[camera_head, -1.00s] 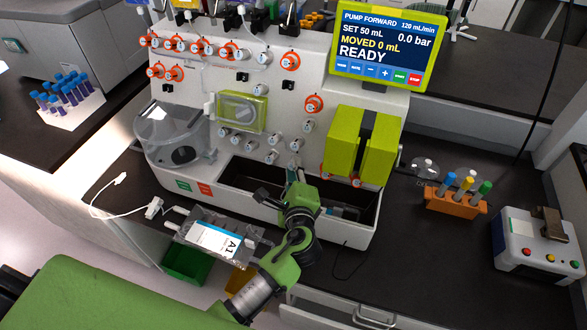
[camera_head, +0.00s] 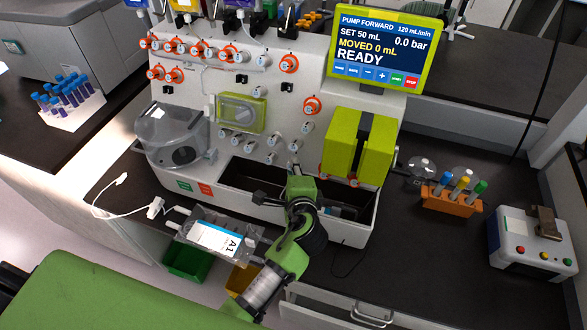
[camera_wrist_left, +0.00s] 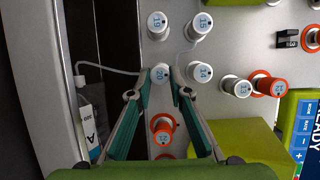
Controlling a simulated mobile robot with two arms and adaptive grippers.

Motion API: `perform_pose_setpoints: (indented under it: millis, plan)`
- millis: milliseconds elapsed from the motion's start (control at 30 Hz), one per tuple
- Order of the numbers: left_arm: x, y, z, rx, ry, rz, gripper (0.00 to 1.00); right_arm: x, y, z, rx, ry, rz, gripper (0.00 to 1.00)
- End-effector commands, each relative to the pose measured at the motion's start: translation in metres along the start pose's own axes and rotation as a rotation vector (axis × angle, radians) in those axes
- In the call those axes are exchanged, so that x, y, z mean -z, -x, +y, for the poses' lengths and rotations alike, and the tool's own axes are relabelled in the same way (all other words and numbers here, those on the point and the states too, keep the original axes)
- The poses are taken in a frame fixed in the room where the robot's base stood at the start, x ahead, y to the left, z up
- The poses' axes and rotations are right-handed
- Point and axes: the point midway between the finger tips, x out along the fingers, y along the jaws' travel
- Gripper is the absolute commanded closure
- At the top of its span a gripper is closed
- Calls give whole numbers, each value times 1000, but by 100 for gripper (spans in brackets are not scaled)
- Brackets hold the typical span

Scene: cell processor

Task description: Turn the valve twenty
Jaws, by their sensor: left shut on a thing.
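Valve twenty is a white round knob (camera_wrist_left: 160,73) with a blue "20" on its face, in the middle of the left wrist view. My left gripper (camera_wrist_left: 162,80) has its two green-sided fingers at either side of this knob and is shut on it. In the head view my left gripper (camera_head: 294,169) reaches up to the lower front of the white machine (camera_head: 232,170). There its own wrist partly hides the fingertips, and the knob's number cannot be read. My right gripper is not in view.
In the left wrist view, knobs 19 (camera_wrist_left: 157,24), 15 (camera_wrist_left: 202,24) and 14 (camera_wrist_left: 201,72) stand close by, and an orange-ringed valve (camera_wrist_left: 164,131) sits below. A clear bag labelled A1 (camera_head: 217,237) hangs left of my arm. The screen (camera_head: 377,47) reads READY.

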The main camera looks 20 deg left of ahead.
Motion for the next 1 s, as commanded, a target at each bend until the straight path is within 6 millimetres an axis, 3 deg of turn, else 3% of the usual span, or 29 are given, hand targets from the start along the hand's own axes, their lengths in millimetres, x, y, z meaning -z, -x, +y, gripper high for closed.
perform_pose_setpoints:
  millis: [133,167,200,533,667,1000]
  plan:
    - [0,0,1,-2,1,-1,100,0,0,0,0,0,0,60]
    - [0,0,1,-2,1,-1,74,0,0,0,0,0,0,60]
    - [0,0,1,-2,1,-1,65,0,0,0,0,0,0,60]
    - [0,0,0,0,0,0,65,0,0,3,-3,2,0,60]
    - [0,9,1,-1,0,0,65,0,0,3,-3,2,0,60]
    - [0,78,2,-4,1,2,65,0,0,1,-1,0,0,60]
